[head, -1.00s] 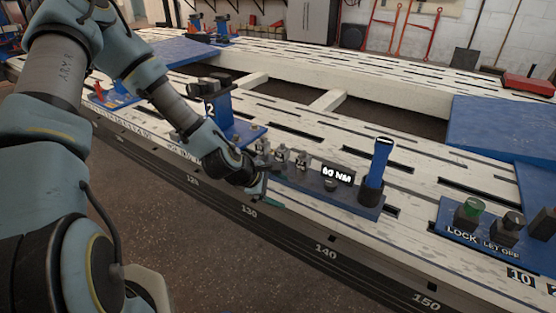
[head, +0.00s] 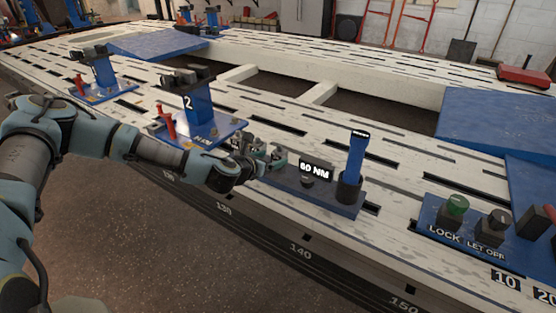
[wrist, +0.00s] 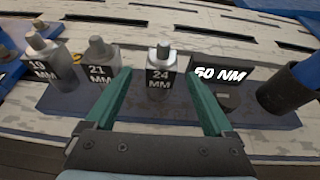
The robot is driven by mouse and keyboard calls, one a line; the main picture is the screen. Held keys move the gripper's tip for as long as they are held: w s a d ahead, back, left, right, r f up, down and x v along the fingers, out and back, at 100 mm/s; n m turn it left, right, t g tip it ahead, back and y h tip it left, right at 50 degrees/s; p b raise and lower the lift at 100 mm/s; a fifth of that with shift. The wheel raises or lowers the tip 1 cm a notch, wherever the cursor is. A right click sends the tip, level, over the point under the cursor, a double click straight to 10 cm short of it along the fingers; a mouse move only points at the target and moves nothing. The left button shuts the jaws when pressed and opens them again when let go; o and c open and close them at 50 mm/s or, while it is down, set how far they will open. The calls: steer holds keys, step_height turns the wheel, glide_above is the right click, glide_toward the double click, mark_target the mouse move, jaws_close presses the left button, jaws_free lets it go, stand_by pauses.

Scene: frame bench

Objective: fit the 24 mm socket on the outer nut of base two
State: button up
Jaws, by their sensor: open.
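The 24 mm socket (wrist: 161,75), a grey cylinder with a dark "24 MM" label, stands upright on the blue tool tray (wrist: 130,118). My gripper (wrist: 160,90) is open, with one green finger on each side of this socket in the wrist view. I cannot tell whether the fingers touch it. In the head view my gripper (head: 270,158) is at the tray and hides most of the sockets. Base two (head: 197,105), a blue post marked "2" on a blue plate, stands to the left of my gripper. Its outer nut cannot be made out clearly.
The 21 mm socket (wrist: 99,65) and the 19 mm socket (wrist: 46,58) stand left of the 24. A "60 NM" display (wrist: 221,74) and a holder with a blue-handled tool (head: 354,160) are to the right. A lock button panel (head: 460,225) lies further right.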

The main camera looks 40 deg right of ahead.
mark_target(276, 157)
steer(key=shift+b+x, duration=0.35)
steer(key=shift+x, duration=2.35)
steer(key=shift+s, duration=0.1)
steer(key=shift+c, duration=0.4)
jaws_close()
